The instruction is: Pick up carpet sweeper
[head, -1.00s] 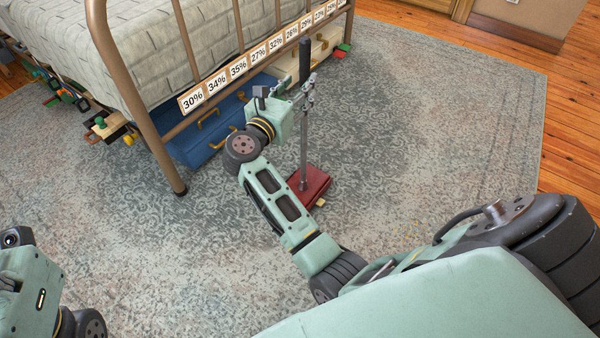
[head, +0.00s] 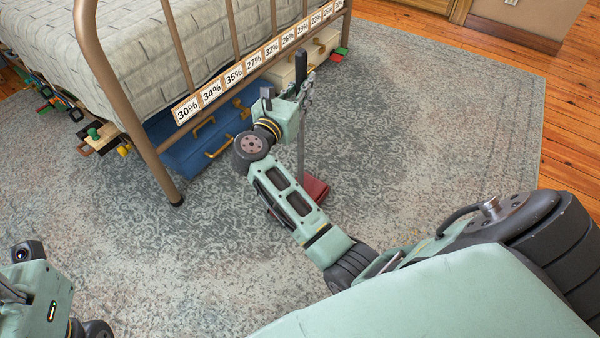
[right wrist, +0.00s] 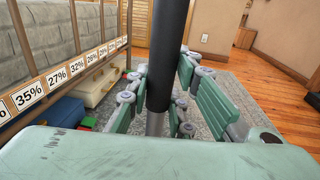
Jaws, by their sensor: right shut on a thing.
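The carpet sweeper (head: 315,188) has a red head on the rug, a grey metal shaft and a black handle grip. It stands upright, and my right arm hides part of its head. My right gripper (head: 307,92) is shut on the sweeper's handle, just at the lower part of the black grip. In the right wrist view the black handle (right wrist: 165,60) runs between the fingers of my right gripper (right wrist: 155,110). Part of my left arm shows at the lower left of the head view, but its fingers are not visible.
A metal bed frame (head: 125,110) with a row of percentage labels (head: 255,60) stands at the left. Blue cases (head: 190,150) and a cream case (head: 310,55) lie under it, with toy blocks (head: 100,138) nearby. The patterned rug (head: 430,130) is clear to the right.

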